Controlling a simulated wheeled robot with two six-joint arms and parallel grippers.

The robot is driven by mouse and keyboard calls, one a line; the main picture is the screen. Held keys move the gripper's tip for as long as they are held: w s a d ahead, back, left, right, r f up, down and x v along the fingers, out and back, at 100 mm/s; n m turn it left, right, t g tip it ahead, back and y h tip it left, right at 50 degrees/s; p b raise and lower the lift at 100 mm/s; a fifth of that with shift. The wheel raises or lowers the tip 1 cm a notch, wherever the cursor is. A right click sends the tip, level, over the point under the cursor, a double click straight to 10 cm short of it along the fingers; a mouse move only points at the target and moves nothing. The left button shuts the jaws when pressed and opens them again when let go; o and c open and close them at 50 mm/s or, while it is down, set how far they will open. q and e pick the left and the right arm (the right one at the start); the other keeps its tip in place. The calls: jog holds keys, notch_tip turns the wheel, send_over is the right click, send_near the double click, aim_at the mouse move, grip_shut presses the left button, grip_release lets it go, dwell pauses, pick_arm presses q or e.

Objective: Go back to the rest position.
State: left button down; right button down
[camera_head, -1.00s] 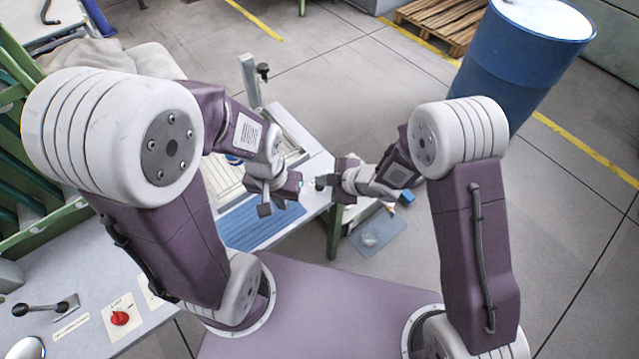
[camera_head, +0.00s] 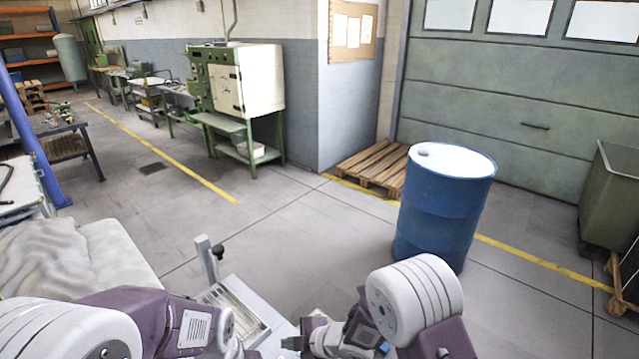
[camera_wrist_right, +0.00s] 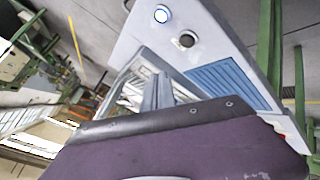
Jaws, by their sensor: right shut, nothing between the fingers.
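My right gripper (camera_head: 291,343) is low in the centre of the head view, its fingers pointing left over the edge of a pale workbench (camera_head: 258,300). My left arm enters the head view at the lower left. Its wrist shows near the bottom edge, and its gripper is cut off below the frame.
A blue drum (camera_head: 443,210) stands right of centre, beyond my right arm. A wooden pallet (camera_head: 375,168) lies behind it. A grey post (camera_head: 207,260) rises from the bench. A blue ribbed mat (camera_wrist_right: 232,85) lies on the bench. The floor in the middle is open.

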jog(key=w+d+r+m+t, duration=0.2)
jog(key=w+d+r+t, duration=0.1)
jog(key=w+d+r, duration=0.5)
jog(key=s+d+r+m+t+h, duration=0.1)
jog(key=d+r+m+h, duration=0.2)
jog(key=d, duration=0.4)
jog(key=s+d+r+m+h, duration=0.1)
jog(key=s+d+m+h, duration=0.15)
jog(key=d+m, duration=0.4)
jog(key=s+d+f+m+g, duration=0.2)
jog(key=s+m, duration=0.1)
jog(key=s, duration=0.3)
jog(key=s+d+f+m+g+h, duration=0.1)
jog(key=s+d+m+g, duration=0.1)
jog(key=s+m, duration=0.2)
jog(key=s+d+f+m+g+h, duration=0.1)
jog(key=s+d+f+m+g, duration=0.1)
jog(key=s, duration=0.6)
jog(key=shift+s+d+f+m+g, duration=0.15)
jog(key=shift+d+f+m+g, duration=0.15)
jog(key=shift+m+g, duration=0.35)
jog(key=shift+h, duration=0.25)
